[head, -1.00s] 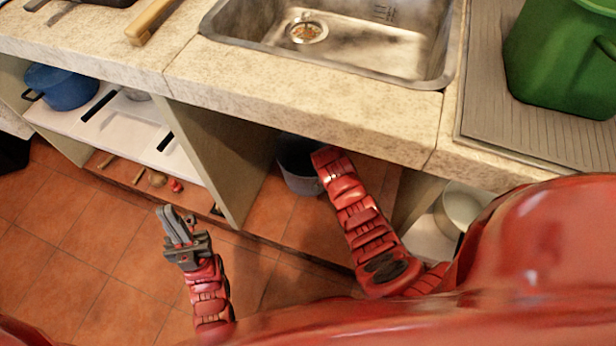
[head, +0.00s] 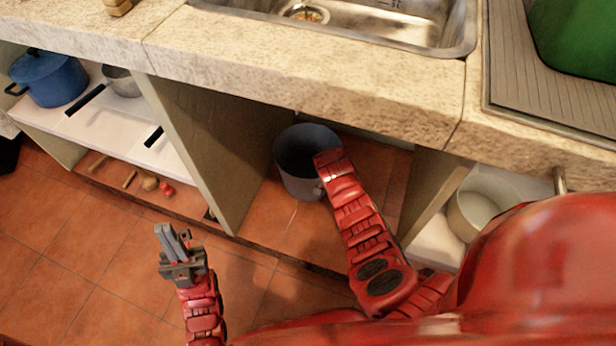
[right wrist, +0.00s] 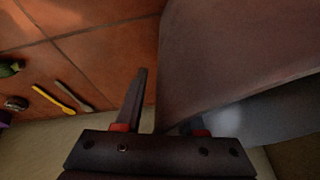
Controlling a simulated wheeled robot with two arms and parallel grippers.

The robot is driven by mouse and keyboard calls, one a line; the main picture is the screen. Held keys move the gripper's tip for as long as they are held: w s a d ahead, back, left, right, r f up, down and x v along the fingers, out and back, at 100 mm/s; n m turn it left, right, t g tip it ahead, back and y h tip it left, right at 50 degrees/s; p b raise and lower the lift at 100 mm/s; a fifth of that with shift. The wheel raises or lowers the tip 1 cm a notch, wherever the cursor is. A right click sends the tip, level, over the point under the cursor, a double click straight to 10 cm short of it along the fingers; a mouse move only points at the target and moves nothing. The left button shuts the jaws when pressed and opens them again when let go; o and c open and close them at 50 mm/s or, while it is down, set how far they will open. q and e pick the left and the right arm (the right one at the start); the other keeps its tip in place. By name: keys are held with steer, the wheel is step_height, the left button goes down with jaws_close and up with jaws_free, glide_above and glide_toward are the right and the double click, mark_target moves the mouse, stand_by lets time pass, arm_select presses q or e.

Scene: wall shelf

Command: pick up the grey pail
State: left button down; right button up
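The grey pail (head: 290,166) stands upright on the tiled floor of the open bay under the sink counter. In the right wrist view its wall (right wrist: 245,45) fills the upper right. My right gripper (right wrist: 170,95) is at the pail's near right rim. One finger shows outside the wall, with a small gap; the other goes out of sight behind the wall edge, so the fingers look open around the rim. In the head view the right fingers are hidden by my arm. My left gripper (head: 172,238) is empty over the floor, left of the bay; its finger gap is unclear.
The counter edge (head: 300,85) overhangs the pail. A divider panel (head: 205,140) stands left of it, another (head: 430,190) right. A blue pot (head: 50,80) is on the left shelf and a pale pot (head: 485,205) at right. A green bin (head: 580,35) stands above.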

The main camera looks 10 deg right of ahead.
jaws_close()
stand_by(1.3)
